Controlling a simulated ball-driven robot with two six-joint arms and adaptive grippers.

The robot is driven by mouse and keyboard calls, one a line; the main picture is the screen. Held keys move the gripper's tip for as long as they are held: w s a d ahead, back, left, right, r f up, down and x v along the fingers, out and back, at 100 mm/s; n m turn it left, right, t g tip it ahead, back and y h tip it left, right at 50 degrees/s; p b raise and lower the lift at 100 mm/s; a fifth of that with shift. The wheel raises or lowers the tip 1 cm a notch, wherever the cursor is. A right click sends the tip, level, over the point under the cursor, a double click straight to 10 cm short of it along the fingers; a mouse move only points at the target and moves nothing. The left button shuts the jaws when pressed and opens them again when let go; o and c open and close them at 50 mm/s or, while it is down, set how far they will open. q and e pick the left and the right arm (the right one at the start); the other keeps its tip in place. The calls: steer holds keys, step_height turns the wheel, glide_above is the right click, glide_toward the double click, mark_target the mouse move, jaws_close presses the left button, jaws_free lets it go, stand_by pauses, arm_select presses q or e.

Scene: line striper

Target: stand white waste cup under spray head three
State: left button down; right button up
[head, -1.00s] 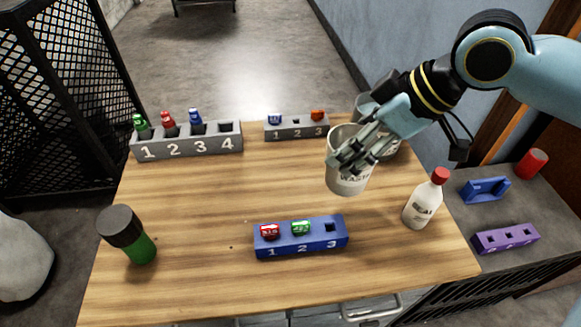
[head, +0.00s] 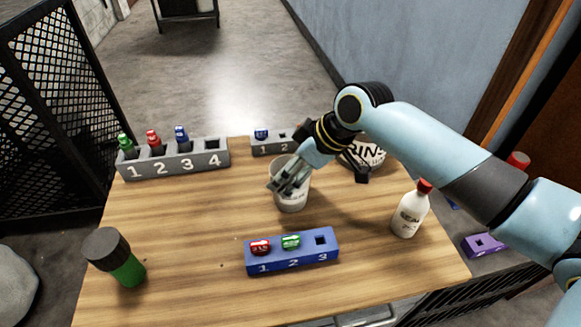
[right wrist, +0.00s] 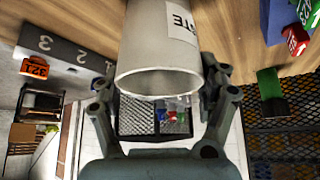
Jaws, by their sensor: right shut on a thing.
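The white waste cup (head: 293,196) is near the middle of the wooden table, between the blue block and the small grey block. My right gripper (head: 284,181) is shut on its wall near the rim. The cup fills the upper middle of the right wrist view (right wrist: 158,45), its open mouth toward the camera, with part of a label showing. I cannot tell whether its base touches the table. The blue block (head: 292,262), numbered 1 to 3, holds a red piece (head: 260,247) in 1 and a green piece (head: 291,242) in 2; slot 3 is empty. My left gripper is out of view.
A grey block (head: 190,164) numbered 1 to 4 holds green, red and blue pieces; slot 4 is empty. The small grey block (head: 268,147) is partly behind my arm. A white bottle (head: 408,215), rinse container (head: 372,158) and green jar (head: 128,272) stand around. The table's left middle is clear.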

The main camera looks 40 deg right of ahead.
steer(key=o, duration=1.2)
steer(key=shift+c, duration=0.2)
